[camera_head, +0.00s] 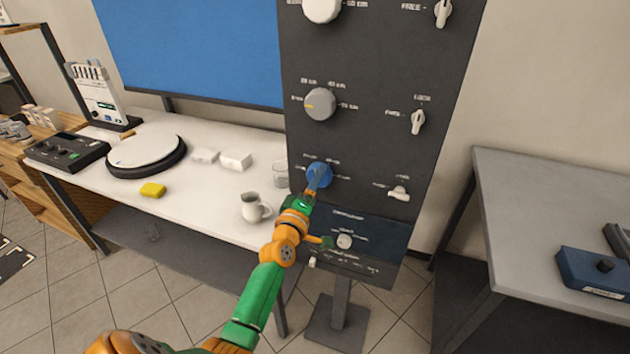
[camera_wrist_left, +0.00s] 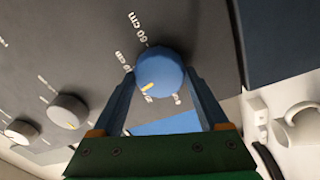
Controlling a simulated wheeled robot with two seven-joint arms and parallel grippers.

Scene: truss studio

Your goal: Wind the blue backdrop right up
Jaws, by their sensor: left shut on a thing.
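The blue backdrop (camera_head: 200,45) hangs behind the white table, its lower edge a little above the tabletop. The dark control panel (camera_head: 375,75) stands right of it. The blue knob (camera_head: 318,174) is low on the panel's left side; in the left wrist view the blue knob (camera_wrist_left: 158,74) has a yellow pointer mark aimed to the lower left, with printed labels around it. My left gripper (camera_head: 313,188) is shut on the blue knob; its fingers flank it in the left wrist view (camera_wrist_left: 160,88). My right gripper is not in view.
A white knob (camera_head: 322,10), a grey knob (camera_head: 320,104) and several switches share the panel. A pitcher (camera_head: 253,207), a glass (camera_head: 280,174), a yellow sponge (camera_head: 152,190) and a round turntable (camera_head: 146,150) are on the table. A grey table (camera_head: 560,200) stands at right.

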